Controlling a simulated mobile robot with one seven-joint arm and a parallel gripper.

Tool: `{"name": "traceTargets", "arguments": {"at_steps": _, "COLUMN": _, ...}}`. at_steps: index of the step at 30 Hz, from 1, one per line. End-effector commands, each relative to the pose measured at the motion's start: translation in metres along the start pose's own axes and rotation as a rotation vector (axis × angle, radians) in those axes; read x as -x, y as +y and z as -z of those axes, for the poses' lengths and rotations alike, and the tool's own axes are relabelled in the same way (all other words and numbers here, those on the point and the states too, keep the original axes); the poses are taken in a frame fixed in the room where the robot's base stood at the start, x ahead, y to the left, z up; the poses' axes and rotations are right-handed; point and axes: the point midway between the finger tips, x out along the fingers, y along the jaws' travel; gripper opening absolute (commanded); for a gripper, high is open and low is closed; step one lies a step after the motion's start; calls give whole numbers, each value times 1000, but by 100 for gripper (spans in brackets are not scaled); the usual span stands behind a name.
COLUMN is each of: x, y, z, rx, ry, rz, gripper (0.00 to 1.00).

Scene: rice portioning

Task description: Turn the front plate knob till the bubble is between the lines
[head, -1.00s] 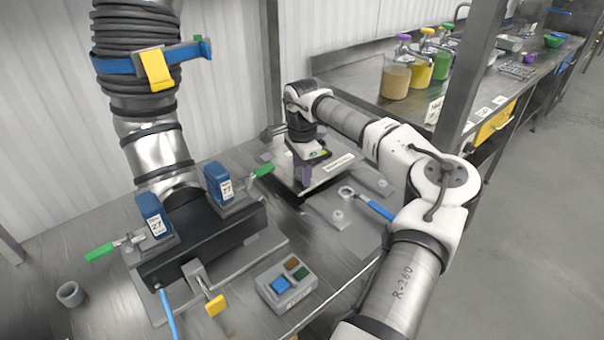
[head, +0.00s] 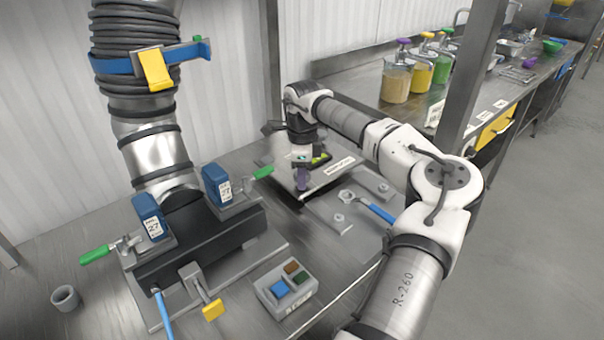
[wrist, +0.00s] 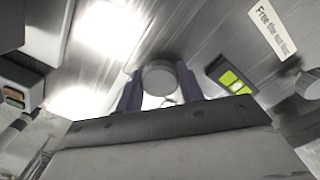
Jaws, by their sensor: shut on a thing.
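My gripper (head: 302,182), with purple fingers, is low over the front edge of the metal plate (head: 325,176). In the wrist view my gripper (wrist: 160,88) is shut on a round grey knob (wrist: 160,76), one finger on each side. In the head view the fingers hide the knob. A yellow-green bubble level (wrist: 235,82) in a dark holder is just right of the knob. It also shows as a small bright strip beside my gripper in the head view (head: 321,158). Dark lines cross the level; I cannot make out where the bubble sits.
A blue-handled wrench (head: 376,211) lies right of the plate. A black clamp block (head: 205,245) with blue counters and green levers stands left. A button box (head: 285,291) is at the front. Jars (head: 397,82) stand on the back counter.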

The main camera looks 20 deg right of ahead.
Motion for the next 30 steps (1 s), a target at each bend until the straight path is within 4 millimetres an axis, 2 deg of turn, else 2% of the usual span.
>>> {"name": "traceTargets", "arguments": {"at_steps": 8, "x": 1, "y": -1, "z": 1, "rx": -1, "ry": 2, "rz": 2, "gripper": 15}}
{"name": "traceTargets", "arguments": {"at_steps": 9, "x": 1, "y": 0, "z": 1, "rx": -1, "ry": 2, "rz": 2, "gripper": 41}}
{"name": "traceTargets", "arguments": {"at_steps": 13, "x": 1, "y": 0, "z": 1, "rx": 0, "ry": 1, "rz": 2, "gripper": 58}}
{"name": "traceTargets", "arguments": {"at_steps": 23, "x": 2, "y": 0, "z": 0, "rx": 1, "ry": 1, "rz": 1, "gripper": 59}}
{"name": "traceTargets", "arguments": {"at_steps": 26, "x": 11, "y": -1, "z": 1, "rx": 0, "ry": 2, "rz": 3, "gripper": 59}}
{"name": "traceTargets", "arguments": {"at_steps": 30, "x": 36, "y": -1, "z": 0, "rx": 1, "ry": 2, "rz": 5, "gripper": 59}}
